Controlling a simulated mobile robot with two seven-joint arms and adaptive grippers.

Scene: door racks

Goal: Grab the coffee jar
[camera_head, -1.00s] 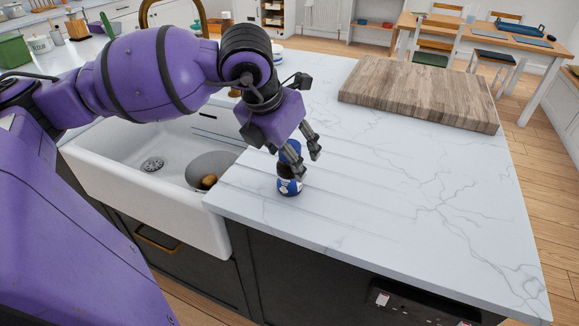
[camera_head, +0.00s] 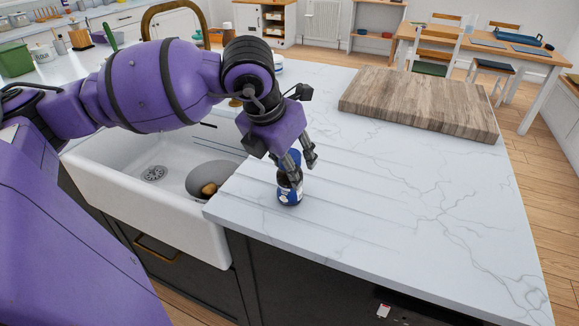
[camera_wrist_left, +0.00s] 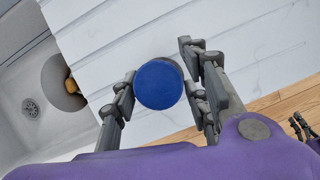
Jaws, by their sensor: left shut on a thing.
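The coffee jar (camera_head: 290,191) stands upright on the white marble worktop, close to the sink's right side. It has a dark body, a blue and white label and a blue lid. My left gripper (camera_head: 301,167) reaches down over it from above and is shut on it. In the left wrist view, the round blue lid (camera_wrist_left: 158,84) sits between the fingers of my left gripper (camera_wrist_left: 158,90), one finger pair on each side. The fingers partly hide the jar in the head view. Dark finger-like parts, apparently my right gripper (camera_wrist_left: 303,125), show at the wrist view's right edge.
A white sink (camera_head: 130,212) with a brown object (camera_head: 209,188) in it lies left of the jar. A thick wooden board (camera_head: 420,100) lies at the worktop's back right. The worktop right of the jar is clear. The front edge is close to the jar.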

